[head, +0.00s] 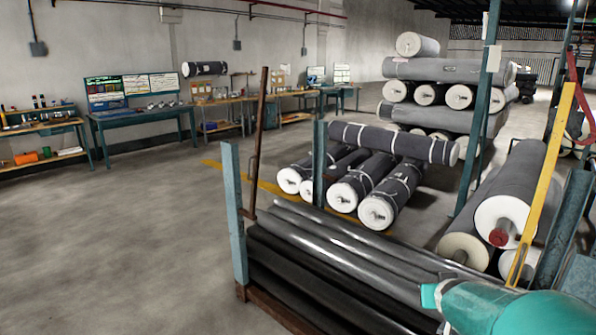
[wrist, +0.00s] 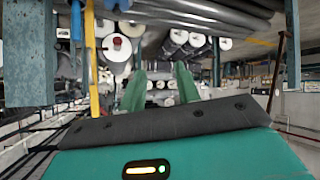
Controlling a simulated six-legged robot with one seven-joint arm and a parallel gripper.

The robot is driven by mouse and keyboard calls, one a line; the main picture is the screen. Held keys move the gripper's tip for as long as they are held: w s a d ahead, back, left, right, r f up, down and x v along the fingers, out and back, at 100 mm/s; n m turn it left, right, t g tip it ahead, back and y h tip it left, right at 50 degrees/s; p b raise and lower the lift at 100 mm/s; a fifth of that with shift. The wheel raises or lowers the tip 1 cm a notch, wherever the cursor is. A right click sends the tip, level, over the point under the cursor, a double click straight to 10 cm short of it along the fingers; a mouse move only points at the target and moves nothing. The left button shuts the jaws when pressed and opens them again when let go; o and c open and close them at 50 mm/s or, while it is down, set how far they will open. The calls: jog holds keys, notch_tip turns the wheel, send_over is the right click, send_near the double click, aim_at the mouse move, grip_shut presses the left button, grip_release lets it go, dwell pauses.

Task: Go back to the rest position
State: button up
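My gripper (wrist: 159,72) shows in the wrist view as two green fingers standing apart. It is open, and nothing is held between the fingers; far grey rolls with white ends show through the gap. Its teal and black body fills the bottom of that view. In the head view, a teal part of my arm (head: 515,308) enters at the bottom right corner, in front of the rack of dark rolls. I cannot make out the fingers clearly there.
Long dark rolls (head: 345,250) lie in a rack with blue posts (head: 234,205) close ahead. Stacked rolls (head: 445,70) are behind. Workbenches (head: 140,118) line the left wall; the left floor is clear.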

jog(key=s+a+r+n+g+y, duration=0.1)
jog(key=s+a+r+g+y, duration=0.1)
jog(key=s+a, duration=0.8)
jog(key=s+a+r+n+g+y, duration=0.1)
jog(key=s+a+n+g+y, duration=0.1)
jog(key=s+a, duration=0.8)
jog(key=shift+a+r+y, duration=0.35)
jog(key=shift+a+y, duration=0.05)
jog(key=shift+a, duration=0.2)
jog(key=shift+d, duration=0.1)
